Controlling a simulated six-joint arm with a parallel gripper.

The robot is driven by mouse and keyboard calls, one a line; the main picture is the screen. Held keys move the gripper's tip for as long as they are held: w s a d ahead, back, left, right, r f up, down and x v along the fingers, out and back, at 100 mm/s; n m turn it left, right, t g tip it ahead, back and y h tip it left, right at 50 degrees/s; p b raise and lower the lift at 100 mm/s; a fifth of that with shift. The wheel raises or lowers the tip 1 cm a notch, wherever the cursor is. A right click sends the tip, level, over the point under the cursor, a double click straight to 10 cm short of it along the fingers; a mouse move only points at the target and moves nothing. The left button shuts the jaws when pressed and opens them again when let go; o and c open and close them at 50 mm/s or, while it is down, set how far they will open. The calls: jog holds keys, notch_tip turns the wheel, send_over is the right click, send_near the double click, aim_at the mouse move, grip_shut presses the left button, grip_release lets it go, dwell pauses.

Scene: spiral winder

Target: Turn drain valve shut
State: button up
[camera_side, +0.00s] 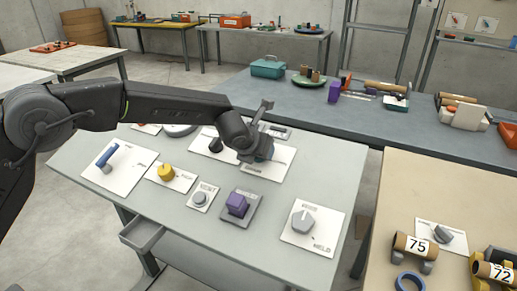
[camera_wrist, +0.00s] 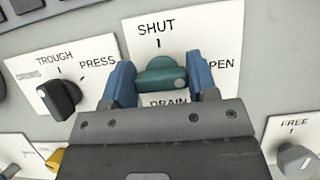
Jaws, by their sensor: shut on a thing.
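The drain valve is a teal knob (camera_wrist: 160,72) on a white plate (camera_wrist: 222,30) marked SHUT, DRAIN and, partly covered, OPEN. The knob's bar lies crosswise, with a pale dot at its right end, on the OPEN side; the SHUT mark is above it. My gripper (camera_wrist: 160,80) is shut on the knob, one blue finger at each end of the bar. In the side view my gripper (camera_side: 262,152) is down at the plate (camera_side: 283,160) and hides the knob.
A black knob (camera_wrist: 62,97) on a TROUGH/PRESS plate is to the left. A grey knob (camera_wrist: 298,160) marked FREE is at lower right. In the side view, a purple block (camera_side: 237,204), a yellow knob (camera_side: 166,172) and a blue lever (camera_side: 107,156) stand on the grey panel (camera_side: 270,262).

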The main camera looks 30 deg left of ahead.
jog(key=shift+c, duration=1)
jog(key=n+y, duration=0.1)
jog(key=n, duration=0.3)
jog(key=shift+y, duration=0.4)
jog(key=n+y, duration=0.1)
jog(key=n, duration=0.1)
jog(key=n+g+y, duration=0.1)
jog(key=n, duration=0.2)
jog(key=shift+g, duration=0.3)
jog(key=n, duration=0.2)
jog(key=n+g+y, duration=0.1)
jog(key=n, duration=0.1)
jog(key=shift+a+f+n+g, duration=0.1)
jog(key=shift+n+g, duration=0.2)
jog(key=shift+s+n+g+y, duration=0.15)
jog(key=shift+n+g, duration=0.3)
jog(key=shift+n, duration=0.45)
jog(key=shift+n+g+y, duration=0.15)
jog(key=shift+n+g, duration=0.3)
jog(key=shift+n, duration=0.45)
